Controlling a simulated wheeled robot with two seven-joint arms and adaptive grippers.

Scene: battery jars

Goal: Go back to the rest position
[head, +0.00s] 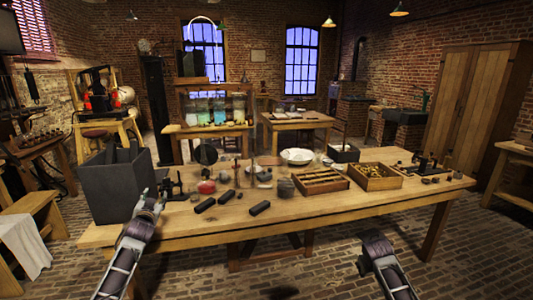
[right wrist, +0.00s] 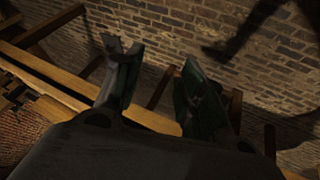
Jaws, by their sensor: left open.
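My left gripper (head: 149,203) is at the near left edge of the wooden table (head: 330,210), close to the dark grey box. It is open and I see nothing held in it. My right gripper (head: 376,262) is low in front of the table's near edge, apart from it. In the right wrist view the two fingers of my right gripper (right wrist: 150,85) stand apart with nothing between them. Wooden beams and brick floor show beyond them.
The dark grey box (head: 112,186) stands at the table's left end. Black cylinders (head: 205,205), a red-topped bowl (head: 207,187), a white bowl (head: 297,156) and wooden trays (head: 320,182) lie on the table. Brick floor (head: 460,265) is clear at the right.

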